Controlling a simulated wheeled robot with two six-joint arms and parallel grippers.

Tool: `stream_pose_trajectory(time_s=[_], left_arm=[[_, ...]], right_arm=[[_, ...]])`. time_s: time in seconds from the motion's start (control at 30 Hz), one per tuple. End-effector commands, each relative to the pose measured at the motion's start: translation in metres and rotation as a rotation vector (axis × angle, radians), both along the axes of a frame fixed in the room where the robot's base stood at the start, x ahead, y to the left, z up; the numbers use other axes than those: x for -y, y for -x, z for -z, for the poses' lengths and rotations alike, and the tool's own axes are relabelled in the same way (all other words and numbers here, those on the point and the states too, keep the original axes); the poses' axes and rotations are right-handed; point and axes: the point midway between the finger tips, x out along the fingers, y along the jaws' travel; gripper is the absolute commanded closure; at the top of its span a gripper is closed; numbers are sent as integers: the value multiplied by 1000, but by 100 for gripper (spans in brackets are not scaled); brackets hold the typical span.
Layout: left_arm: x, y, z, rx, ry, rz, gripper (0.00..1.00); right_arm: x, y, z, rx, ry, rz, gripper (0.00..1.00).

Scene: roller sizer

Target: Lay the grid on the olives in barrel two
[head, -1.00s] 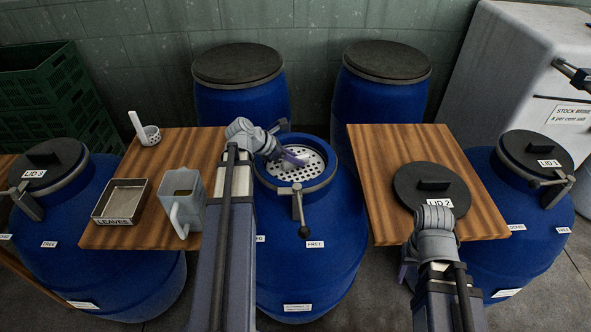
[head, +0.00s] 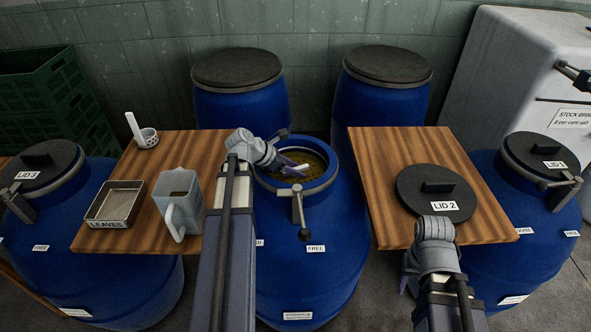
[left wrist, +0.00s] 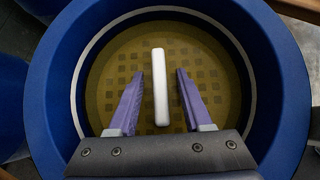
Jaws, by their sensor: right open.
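The open middle blue barrel (head: 310,265) holds yellowish-brown liquid. In the left wrist view the grid (left wrist: 125,75) shows through this liquid as a pattern of dark squares inside the barrel mouth. Its white upright handle (left wrist: 160,90) stands between the purple fingers of my left gripper (left wrist: 158,78), with a gap on each side. In the head view my left gripper (head: 290,167) reaches into the barrel mouth. The olives cannot be made out. My right gripper (head: 406,276) is open at the front edge of the right board, mostly hidden by its own wrist.
Lid 2 (head: 415,181) lies on the right wooden board (head: 375,160). The left board (head: 120,238) carries a leaves tray (head: 116,222), a grey jug (head: 190,205) and a small white perforated cup (head: 148,138). Clamp handles (head: 300,210) stick out from the barrel rim.

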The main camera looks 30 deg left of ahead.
Motion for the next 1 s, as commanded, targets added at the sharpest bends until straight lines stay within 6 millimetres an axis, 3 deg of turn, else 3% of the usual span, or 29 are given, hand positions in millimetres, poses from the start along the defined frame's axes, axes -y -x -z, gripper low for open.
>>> stream_pose_trajectory(time_s=[0.27,0.7,1.0], left_arm=[[0,0,-3,0,0,0,50],[-31,43,-63,1,1,-3,50],[-47,65,-86,0,0,-1,50]], right_arm=[[0,0,-3,0,0,0,50],[0,0,-62,0,0,1,50],[0,0,-86,0,0,1,50]])
